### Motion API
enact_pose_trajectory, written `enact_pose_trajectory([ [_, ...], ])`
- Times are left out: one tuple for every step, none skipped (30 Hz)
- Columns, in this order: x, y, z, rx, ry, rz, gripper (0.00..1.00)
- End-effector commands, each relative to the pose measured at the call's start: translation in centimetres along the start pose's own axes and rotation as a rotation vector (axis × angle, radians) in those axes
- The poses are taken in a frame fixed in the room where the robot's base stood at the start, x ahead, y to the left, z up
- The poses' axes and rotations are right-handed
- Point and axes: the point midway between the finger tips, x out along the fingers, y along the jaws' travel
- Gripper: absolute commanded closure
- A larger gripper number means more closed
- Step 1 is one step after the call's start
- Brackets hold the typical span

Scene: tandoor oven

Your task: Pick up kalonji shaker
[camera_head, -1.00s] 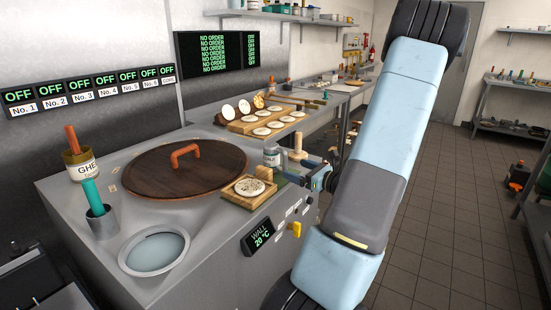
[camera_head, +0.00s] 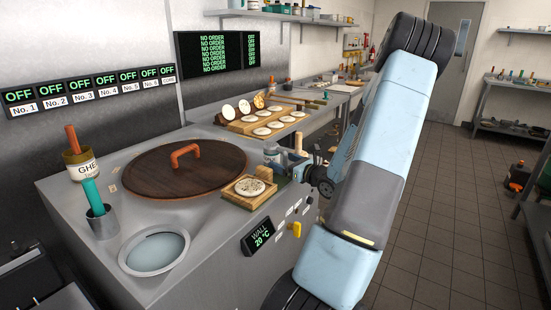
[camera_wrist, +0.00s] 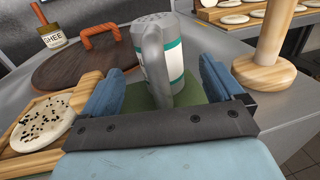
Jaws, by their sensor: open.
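The kalonji shaker (camera_wrist: 158,62) is a grey metal shaker with a perforated top, a handle and a white and green label. In the wrist view it stands upright on a green patch, between the two blue fingers of my gripper (camera_wrist: 163,85). The fingers are open, one to each side of it, and gaps show between them and the shaker. In the head view my gripper (camera_head: 285,165) is at the back right corner of the oven top, and the shaker (camera_head: 271,153) is partly hidden by it.
A seeded flatbread on a wooden board (camera_wrist: 13,160) lies close left of my gripper. A wooden post on a round base (camera_wrist: 264,72) stands close right. The brown oven lid (camera_head: 185,172) with an orange handle and the ghee pot (camera_head: 82,167) are farther left.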

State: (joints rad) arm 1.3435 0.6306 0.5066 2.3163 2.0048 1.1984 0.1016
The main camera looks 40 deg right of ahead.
Motion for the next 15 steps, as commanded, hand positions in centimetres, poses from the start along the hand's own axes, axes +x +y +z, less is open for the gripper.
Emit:
enact_pose_trajectory([
  [0.5, 0.0, 0.0, 0.000, 0.000, 0.001, 0.06],
  [0.9, 0.0, 0.0, 0.000, 0.000, 0.002, 0.06],
  [1.4, 0.0, 0.1, 0.000, -0.002, 0.002, 0.06],
  [1.8, 0.0, 0.1, -0.001, -0.002, 0.001, 0.06],
  [2.2, 0.0, 0.0, -0.001, -0.001, 0.001, 0.06],
  [2.8, 0.0, 0.0, 0.000, -0.001, 0.002, 0.06],
  [3.2, 0.0, 0.0, 0.000, -0.002, 0.002, 0.06],
  [3.6, -0.1, 0.1, -0.001, -0.002, 0.001, 0.06],
  [4.0, -0.1, 0.1, -0.001, -0.001, 0.000, 0.06],
  [4.2, -0.1, 0.1, -0.001, -0.001, 0.000, 0.06],
  [4.4, -0.1, 0.1, -0.001, 0.000, 0.000, 0.06],
  [4.5, -0.1, 0.1, -0.001, 0.000, 0.000, 0.06],
  [4.5, -0.1, 0.1, -0.001, 0.000, 0.000, 0.06],
  [4.5, -0.1, 0.1, -0.001, 0.000, 0.000, 0.06],
  [4.5, -0.1, 0.1, -0.001, 0.000, 0.000, 0.06],
])
